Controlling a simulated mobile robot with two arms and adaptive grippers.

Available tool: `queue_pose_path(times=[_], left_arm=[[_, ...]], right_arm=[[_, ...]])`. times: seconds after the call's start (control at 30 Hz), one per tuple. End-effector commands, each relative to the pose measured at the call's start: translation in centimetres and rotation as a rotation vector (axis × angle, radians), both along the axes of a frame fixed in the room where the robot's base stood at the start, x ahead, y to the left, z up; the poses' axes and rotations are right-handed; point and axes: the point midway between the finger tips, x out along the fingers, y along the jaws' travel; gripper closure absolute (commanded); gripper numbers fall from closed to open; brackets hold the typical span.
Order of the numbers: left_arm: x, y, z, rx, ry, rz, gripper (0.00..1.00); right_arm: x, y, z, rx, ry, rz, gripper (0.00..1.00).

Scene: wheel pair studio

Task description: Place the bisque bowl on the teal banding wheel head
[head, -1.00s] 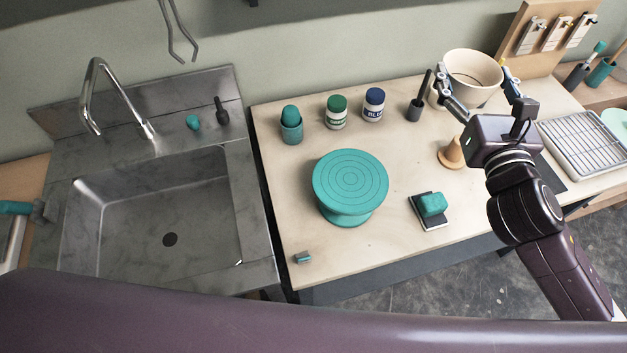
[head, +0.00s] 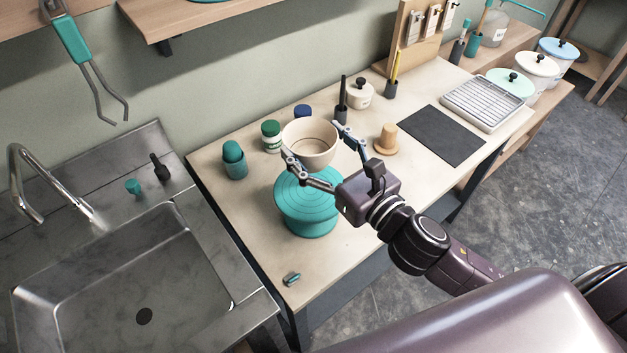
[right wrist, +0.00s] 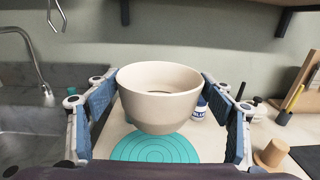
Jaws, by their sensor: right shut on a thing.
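The bisque bowl (head: 310,146) is cream-coloured and upright. My right gripper (head: 318,150) is shut on it, with a finger on each side. The right wrist view shows the bowl (right wrist: 160,95) between the blue finger pads (right wrist: 160,100). The teal banding wheel head (head: 303,203) is a round disc with ring grooves on a teal base. My left gripper is not in view.
A wooden tool (head: 386,141) and a dark mat (head: 442,135) lie to the right. A steel sink (head: 95,285) is at left. A small item (head: 291,279) lies near the table's front corner.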

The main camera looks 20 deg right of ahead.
Motion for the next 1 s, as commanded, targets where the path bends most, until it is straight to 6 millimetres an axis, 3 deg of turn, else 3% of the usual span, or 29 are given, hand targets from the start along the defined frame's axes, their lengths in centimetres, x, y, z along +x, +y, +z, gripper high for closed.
queue_pose_path(times=[0.03, 0.13, 0.6, 1.0], left_arm=[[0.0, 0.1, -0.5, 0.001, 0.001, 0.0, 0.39], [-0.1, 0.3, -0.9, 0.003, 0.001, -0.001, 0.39], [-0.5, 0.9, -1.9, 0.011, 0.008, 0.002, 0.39], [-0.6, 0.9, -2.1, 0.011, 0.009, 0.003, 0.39]], right_arm=[[0.0, -0.1, -1.7, 0.004, 0.006, -0.005, 0.54], [0.0, 0.0, -3.9, 0.004, 0.003, -0.004, 0.54], [0.0, 0.0, -9.4, 0.002, 0.001, -0.002, 0.54], [0.0, 0.0, -10.0, 0.001, -0.002, 0.0, 0.54]])
